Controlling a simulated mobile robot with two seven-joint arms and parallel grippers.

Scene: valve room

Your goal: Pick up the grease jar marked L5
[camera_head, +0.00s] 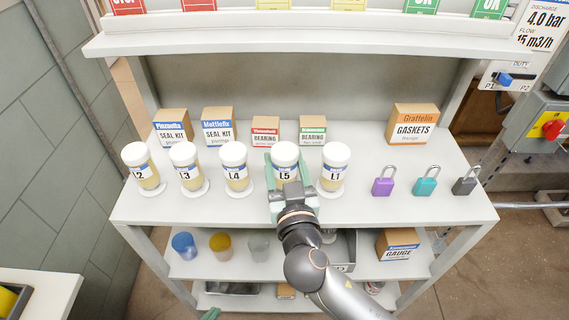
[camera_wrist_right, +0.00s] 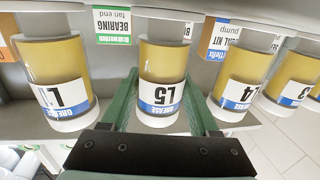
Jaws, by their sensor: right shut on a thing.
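The grease jar L5 (camera_head: 285,160) has a white lid, amber contents and a blue-and-white label. It is upright in the row of jars on the shelf unit's upper surface. My right gripper (camera_head: 284,172) has its green fingers on either side of this jar and is shut on it. In the right wrist view the L5 jar (camera_wrist_right: 162,75) appears upside down between the fingers (camera_wrist_right: 160,103). I cannot tell whether its base touches the shelf. Only a green tip of my left gripper (camera_head: 211,314) shows at the bottom edge of the head view.
Jar L4 (camera_head: 235,165) stands close left of L5, and jar L1 (camera_head: 334,167) close right. Jars L3 (camera_head: 185,166) and L2 (camera_head: 144,166) are further left. Boxes stand behind, including gaskets (camera_head: 413,125). Padlocks (camera_head: 425,182) stand right. A higher shelf (camera_head: 300,42) overhangs the back.

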